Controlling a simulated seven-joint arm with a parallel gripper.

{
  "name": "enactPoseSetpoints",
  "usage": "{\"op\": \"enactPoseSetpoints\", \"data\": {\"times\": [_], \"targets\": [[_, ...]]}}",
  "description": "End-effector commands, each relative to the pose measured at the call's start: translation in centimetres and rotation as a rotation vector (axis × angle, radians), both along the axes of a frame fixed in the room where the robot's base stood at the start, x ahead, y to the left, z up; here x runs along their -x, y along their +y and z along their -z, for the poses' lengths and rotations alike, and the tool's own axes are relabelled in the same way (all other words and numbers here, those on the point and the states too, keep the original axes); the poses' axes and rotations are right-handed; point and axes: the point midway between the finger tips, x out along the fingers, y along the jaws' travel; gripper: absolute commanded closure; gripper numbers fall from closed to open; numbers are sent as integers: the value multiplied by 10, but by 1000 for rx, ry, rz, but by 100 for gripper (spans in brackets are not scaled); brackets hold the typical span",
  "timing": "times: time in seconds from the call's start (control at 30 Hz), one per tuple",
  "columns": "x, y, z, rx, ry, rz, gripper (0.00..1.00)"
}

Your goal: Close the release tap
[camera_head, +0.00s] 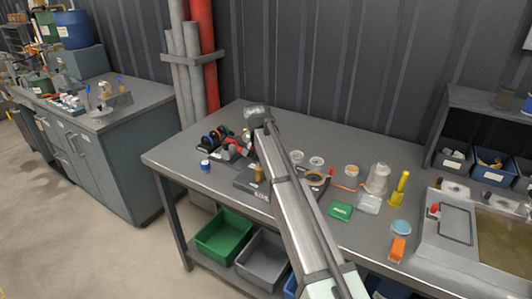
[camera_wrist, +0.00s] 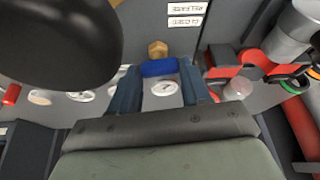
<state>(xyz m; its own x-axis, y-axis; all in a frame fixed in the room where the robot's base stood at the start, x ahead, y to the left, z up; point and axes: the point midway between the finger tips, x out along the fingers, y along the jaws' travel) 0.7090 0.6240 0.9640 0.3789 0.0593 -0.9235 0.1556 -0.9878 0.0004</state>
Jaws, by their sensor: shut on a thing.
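In the wrist view, my gripper (camera_wrist: 161,84) has its two dark blue fingers around a small blue piece with a pale round face, which looks like the handle of the release tap (camera_wrist: 160,68). The fingers are shut on it from both sides. A brass hexagonal fitting (camera_wrist: 157,48) sits just beyond the blue piece. Two white labels (camera_wrist: 187,14), reading RELEASE and CLOSED, are on the grey surface beyond it. In the head view, a brass fitting (camera_head: 259,173) shows left of my arm. My arm hides the gripper and tap there.
A large black rounded thing (camera_wrist: 60,40) fills the wrist view's upper left, close to the camera. Red and grey fittings (camera_wrist: 285,60) stand close on the right.

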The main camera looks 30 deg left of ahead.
Motion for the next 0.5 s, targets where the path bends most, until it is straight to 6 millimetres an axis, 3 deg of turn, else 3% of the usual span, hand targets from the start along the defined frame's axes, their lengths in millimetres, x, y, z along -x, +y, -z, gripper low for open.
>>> {"op": "enactPoseSetpoints", "data": {"times": [0.5], "targets": [[0, 1, 0, 1, 2, 169, 84]]}}
